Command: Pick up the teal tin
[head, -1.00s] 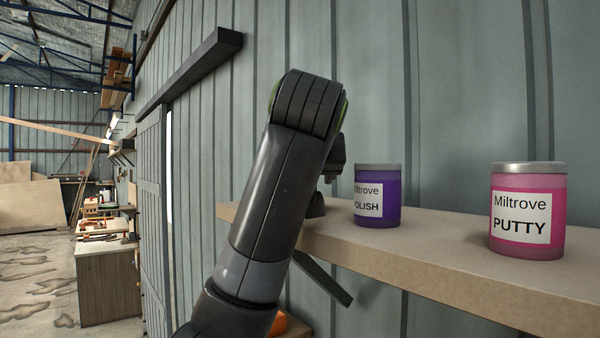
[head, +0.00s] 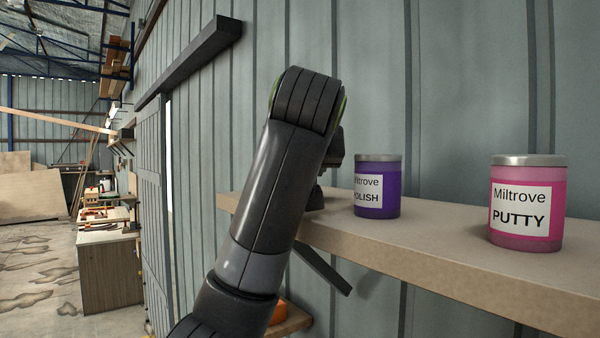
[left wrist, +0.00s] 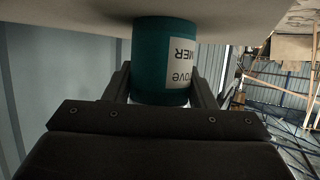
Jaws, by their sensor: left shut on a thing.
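The teal tin (left wrist: 160,60) with a white label shows in the left wrist view, where the picture is upside down. My left gripper (left wrist: 161,72) is shut on it, with one finger on each side. The tin's end is at the shelf surface; I cannot tell whether it touches or is slightly clear. In the head view my left arm hides the tin, and only dark parts of the gripper show past the arm. My right gripper is in no view.
A purple polish tin (head: 377,187) stands on the wooden shelf (head: 450,250) just right of my arm. A pink putty tin (head: 526,203) stands farther right. A dark beam (head: 190,62) juts from the wall at upper left. An orange thing (head: 277,312) sits lower, behind my arm.

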